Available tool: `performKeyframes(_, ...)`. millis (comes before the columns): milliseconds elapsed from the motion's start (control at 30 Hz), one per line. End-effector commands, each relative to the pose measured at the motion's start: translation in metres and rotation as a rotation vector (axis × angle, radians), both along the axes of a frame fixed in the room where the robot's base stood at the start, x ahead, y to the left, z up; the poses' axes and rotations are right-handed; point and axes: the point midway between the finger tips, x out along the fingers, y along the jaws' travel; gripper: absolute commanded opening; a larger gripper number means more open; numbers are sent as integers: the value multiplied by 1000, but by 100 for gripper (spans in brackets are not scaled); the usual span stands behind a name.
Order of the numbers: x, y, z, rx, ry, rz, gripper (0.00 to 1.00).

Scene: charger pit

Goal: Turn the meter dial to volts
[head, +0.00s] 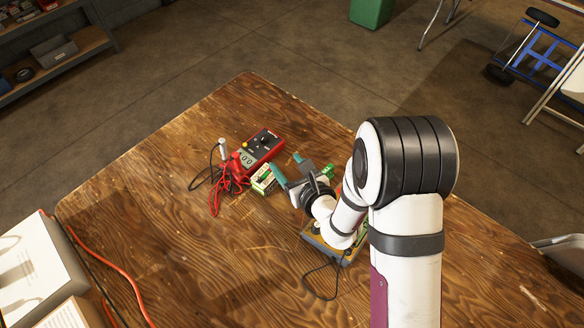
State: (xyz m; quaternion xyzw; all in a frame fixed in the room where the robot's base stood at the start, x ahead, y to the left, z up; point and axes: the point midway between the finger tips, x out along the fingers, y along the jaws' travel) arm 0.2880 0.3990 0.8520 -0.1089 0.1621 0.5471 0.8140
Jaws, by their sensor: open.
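The red meter (260,148) lies on the wooden table near its far edge, with a dark face and a dial (264,139) too small to read for its setting. Red and black leads (222,184) lie at its left side. My gripper (286,168) is open, with teal fingertips, just to the right of and nearer than the meter. It appears apart from the meter. My arm comes in from the right and hides part of the table.
A small green and white box (263,180) sits between the meter and my gripper. A yellowish-grey device (328,246) with a black cable lies under my arm. White boxes (38,268) and a red cable (124,272) are at the left. The table's middle left is clear.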

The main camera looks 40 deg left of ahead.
Motion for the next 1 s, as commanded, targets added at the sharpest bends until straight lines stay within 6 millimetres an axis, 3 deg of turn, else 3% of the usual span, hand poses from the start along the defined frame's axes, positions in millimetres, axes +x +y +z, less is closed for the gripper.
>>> performKeyframes(167, -7, -18, 8, 1, 0, 0, 62)
performKeyframes(467, -7, -19, 9, 2, -1, 3, 62)
performKeyframes(633, 25, -8, 18, 64, 9, 179, 62)
performKeyframes(800, 56, -27, 11, 18, 0, 361, 62)
performKeyframes(900, 59, -26, 6, 0, 0, 393, 62)
performKeyframes(1000, 57, -7, -2, -1, 1, 397, 62)
